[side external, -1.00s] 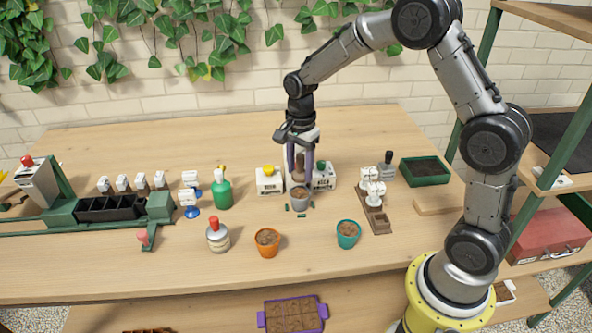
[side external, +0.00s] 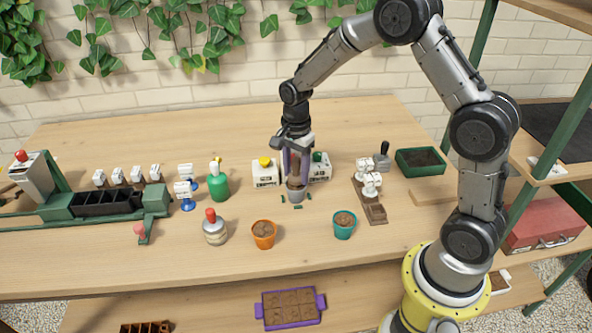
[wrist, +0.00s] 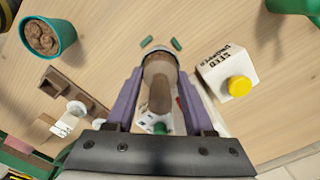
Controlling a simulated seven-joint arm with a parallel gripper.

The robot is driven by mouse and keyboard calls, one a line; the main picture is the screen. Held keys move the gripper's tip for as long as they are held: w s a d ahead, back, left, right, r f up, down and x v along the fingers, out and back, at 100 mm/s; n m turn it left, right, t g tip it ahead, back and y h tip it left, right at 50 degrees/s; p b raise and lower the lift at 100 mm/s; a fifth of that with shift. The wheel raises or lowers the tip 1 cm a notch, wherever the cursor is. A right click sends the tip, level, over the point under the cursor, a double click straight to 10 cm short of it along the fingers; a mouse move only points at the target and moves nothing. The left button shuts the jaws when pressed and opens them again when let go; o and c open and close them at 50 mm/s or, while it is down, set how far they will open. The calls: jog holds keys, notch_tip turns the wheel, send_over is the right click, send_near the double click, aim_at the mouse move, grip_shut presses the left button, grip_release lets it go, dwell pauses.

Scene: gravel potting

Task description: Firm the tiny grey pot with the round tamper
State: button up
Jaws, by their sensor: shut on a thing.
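The tiny grey pot (side external: 298,195) stands on the table between small green marker pieces, right under my gripper. My gripper (side external: 297,175) points down with its purple fingers shut on the brown wooden round tamper (wrist: 160,96). The tamper is roughly upright, and its lower end is at the pot's mouth. In the wrist view the grey pot (wrist: 158,58) shows around the tamper's end. The fingers and tamper hide most of the pot's inside, so I cannot tell how deep the tamper sits or whether it touches the soil.
White boxes with a yellow knob (side external: 265,175) and a green knob (side external: 320,171) stand close behind the pot. An orange pot (side external: 263,236) and a teal pot (side external: 343,227), both filled, stand in front. A brown rack (side external: 371,204) with white-topped tools is to the right.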

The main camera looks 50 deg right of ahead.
jog(key=shift+f, duration=0.7)
dwell(1.3)
jog(key=shift+r, duration=0.1)
jog(key=shift+r, duration=1.45)
